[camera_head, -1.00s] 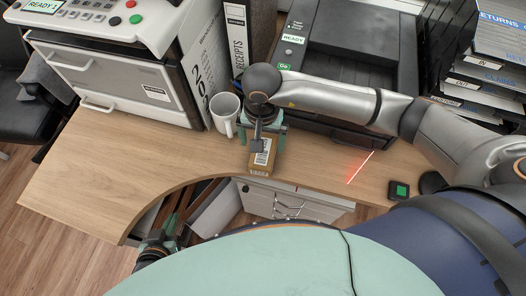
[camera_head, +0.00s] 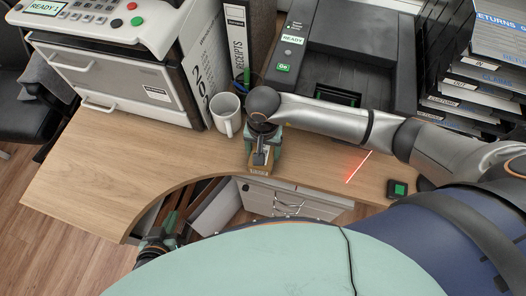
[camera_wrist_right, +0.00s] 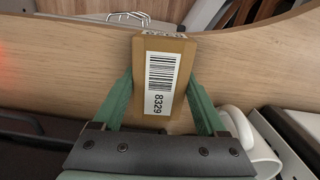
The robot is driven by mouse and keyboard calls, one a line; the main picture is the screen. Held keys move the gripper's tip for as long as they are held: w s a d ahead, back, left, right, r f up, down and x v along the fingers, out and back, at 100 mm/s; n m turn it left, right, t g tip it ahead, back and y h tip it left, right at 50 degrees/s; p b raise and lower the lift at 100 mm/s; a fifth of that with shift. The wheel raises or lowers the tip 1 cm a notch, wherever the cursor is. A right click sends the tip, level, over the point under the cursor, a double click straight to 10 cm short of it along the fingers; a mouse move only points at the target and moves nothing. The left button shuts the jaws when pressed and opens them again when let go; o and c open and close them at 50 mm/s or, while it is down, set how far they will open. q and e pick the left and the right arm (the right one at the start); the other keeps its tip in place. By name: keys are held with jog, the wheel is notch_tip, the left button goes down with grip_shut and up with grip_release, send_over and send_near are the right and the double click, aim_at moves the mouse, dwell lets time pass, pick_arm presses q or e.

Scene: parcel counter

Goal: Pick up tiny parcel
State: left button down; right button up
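The tiny parcel (camera_head: 259,171) is a small brown box near the front edge of the wooden counter. Its white barcode label reads 8329, and the parcel (camera_wrist_right: 172,58) lies between my right gripper's fingers in the right wrist view. My right gripper (camera_wrist_right: 160,78) is open, one green finger on each side of the parcel, tips close to its sides; contact is not clear. In the head view my right gripper (camera_head: 262,158) is over the parcel and hides much of it. My left gripper (camera_head: 172,229) is low at the left, below the counter edge, away from the parcel; its opening is unclear.
A white mug (camera_head: 227,113) stands just left of my right gripper. A black printer (camera_head: 345,65) is behind it, and a receipts binder (camera_head: 236,40) stands beside a large machine (camera_head: 115,80). A red scan line (camera_head: 358,167) and a green-topped button (camera_head: 398,189) are to the right.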

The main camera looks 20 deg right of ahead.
jog(key=c, duration=1)
jog(key=shift+r, duration=0.15)
